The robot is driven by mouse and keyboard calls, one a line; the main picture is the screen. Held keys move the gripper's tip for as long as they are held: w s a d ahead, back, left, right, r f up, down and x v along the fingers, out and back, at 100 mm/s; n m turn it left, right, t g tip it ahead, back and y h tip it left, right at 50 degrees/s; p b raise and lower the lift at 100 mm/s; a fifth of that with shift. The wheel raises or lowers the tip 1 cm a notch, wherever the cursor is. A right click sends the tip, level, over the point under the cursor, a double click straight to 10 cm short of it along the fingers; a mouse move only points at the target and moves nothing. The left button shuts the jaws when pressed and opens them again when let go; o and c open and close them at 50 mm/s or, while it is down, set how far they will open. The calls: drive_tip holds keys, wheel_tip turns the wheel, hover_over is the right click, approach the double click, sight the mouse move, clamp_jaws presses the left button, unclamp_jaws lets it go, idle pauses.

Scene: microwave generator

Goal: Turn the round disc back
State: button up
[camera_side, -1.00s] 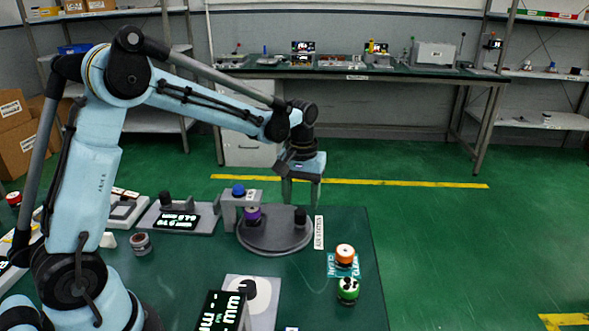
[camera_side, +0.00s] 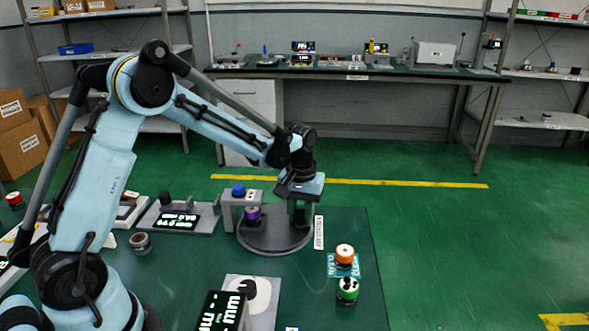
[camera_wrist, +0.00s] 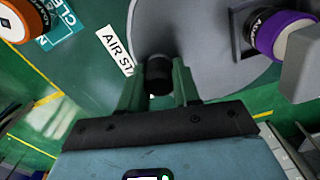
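The grey round disc (camera_side: 270,238) lies flat on the green table, with a black knob on its right part and a purple-ringed piece (camera_side: 253,215) on its left part. In the side view my gripper (camera_side: 300,215) is low over the disc's right part, at the knob, and largely hides it. In the wrist view my gripper (camera_wrist: 158,85) has one finger on each side of the black knob (camera_wrist: 158,72). I cannot tell whether the fingers press on it. The disc (camera_wrist: 205,45) and purple piece (camera_wrist: 275,35) also show there.
A grey bracket with a blue button (camera_side: 238,190) stands over the disc's left edge. A white label (camera_side: 319,232) lies to the disc's right. Orange (camera_side: 345,255) and green (camera_side: 348,290) round pieces stand farther right. A display unit (camera_side: 178,220) is at left.

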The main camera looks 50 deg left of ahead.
sight(276, 208)
clamp_jaws()
drive_tip(key=shift+w+a, duration=0.1)
drive_tip(key=shift+w+a+n, duration=0.3)
drive_tip(key=shift+a+n, duration=0.25)
drive_tip(key=shift+n, duration=0.65)
drive_tip(key=shift+w+a+n, duration=0.3)
drive_tip(key=shift+a+n, duration=0.2)
drive_tip(key=shift+n, duration=0.7)
drive_tip(key=shift+w+a+n, duration=0.1)
drive_tip(key=shift+a+n, duration=0.5)
drive_tip(key=shift+n, duration=0.5)
drive_tip(key=shift+w+a+n, duration=0.1)
drive_tip(key=shift+a+n, duration=0.5)
drive_tip(key=shift+n, duration=0.5)
drive_tip(key=shift+s+a+n, duration=0.2)
drive_tip(key=shift+a+n, duration=0.45)
drive_tip(key=shift+n, duration=0.55)
drive_tip(key=shift+s+a+n, duration=0.2)
drive_tip(key=shift+a+n, duration=0.4)
drive_tip(key=shift+n, duration=0.6)
drive_tip(key=shift+s+a+n, duration=0.35)
drive_tip(key=shift+a+n, duration=0.1)
drive_tip(key=shift+n, duration=0.5)
drive_tip(key=shift+s+a+n, duration=0.3)
drive_tip(key=shift+a+n, duration=0.15)
drive_tip(key=shift+n, duration=0.5)
drive_tip(key=shift+s+a, duration=0.1)
drive_tip(key=shift+s, duration=0.05)
drive_tip(key=o, duration=0.8)
unclamp_jaws()
